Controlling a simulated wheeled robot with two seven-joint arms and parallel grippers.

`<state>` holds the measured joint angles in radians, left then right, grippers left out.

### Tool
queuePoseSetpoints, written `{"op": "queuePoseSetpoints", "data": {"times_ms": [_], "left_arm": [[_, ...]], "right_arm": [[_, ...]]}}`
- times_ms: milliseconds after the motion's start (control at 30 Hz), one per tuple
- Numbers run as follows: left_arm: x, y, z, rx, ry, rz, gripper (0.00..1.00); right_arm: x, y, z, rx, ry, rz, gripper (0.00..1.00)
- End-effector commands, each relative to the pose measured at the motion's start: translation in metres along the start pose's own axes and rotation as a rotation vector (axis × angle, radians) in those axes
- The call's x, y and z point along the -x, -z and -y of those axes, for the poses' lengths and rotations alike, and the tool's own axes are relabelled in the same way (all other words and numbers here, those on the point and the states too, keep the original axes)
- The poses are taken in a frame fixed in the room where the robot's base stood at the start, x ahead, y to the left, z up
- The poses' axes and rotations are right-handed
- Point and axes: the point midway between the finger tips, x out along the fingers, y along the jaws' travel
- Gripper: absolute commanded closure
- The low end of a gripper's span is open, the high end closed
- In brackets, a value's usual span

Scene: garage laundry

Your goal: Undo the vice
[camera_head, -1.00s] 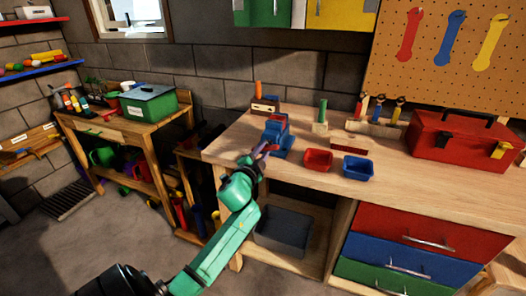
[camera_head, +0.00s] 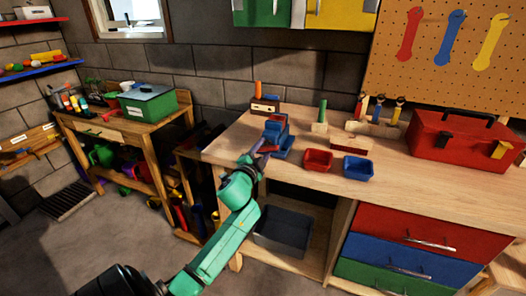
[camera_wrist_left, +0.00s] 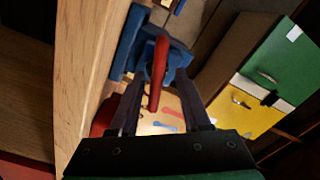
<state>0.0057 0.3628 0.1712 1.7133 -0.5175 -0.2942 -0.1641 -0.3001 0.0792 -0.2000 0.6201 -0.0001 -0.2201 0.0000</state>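The blue vice (camera_head: 276,131) stands at the left front edge of the wooden workbench (camera_head: 222,150). It also shows in the left wrist view (camera_wrist_left: 176,56), with its red handle bar (camera_wrist_left: 158,72) pointing toward the camera. My left gripper (camera_head: 261,153) is at the front of the vice. In the left wrist view its two dark fingers (camera_wrist_left: 160,90) are apart, one on each side of the red handle bar. I see gaps between the bar and both fingers. My right gripper is in neither view.
A red bin (camera_head: 318,160) and a blue bin (camera_head: 358,168) stand right of the vice. A red toolbox (camera_head: 455,140) is farther right. A wooden block with an orange handle (camera_head: 264,104) stands behind the vice. Coloured drawers (camera_head: 420,243) are below the bench.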

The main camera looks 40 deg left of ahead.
Motion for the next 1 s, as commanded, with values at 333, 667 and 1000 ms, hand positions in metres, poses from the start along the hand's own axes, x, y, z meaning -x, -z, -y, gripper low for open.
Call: {"op": "queuePoseSetpoints", "data": {"times_ms": [333, 667, 1000], "left_arm": [[0.013, -0.002, -0.004, 0.000, -0.007, 0.004, 0.53], [0.100, -0.004, -0.006, 0.002, -0.008, 0.006, 0.53], [0.145, -0.001, -0.002, 0.000, -0.003, 0.003, 0.53]], "right_arm": [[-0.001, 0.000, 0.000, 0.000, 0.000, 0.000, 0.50], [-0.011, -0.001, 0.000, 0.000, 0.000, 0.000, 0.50], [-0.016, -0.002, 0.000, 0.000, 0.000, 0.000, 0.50]]}}
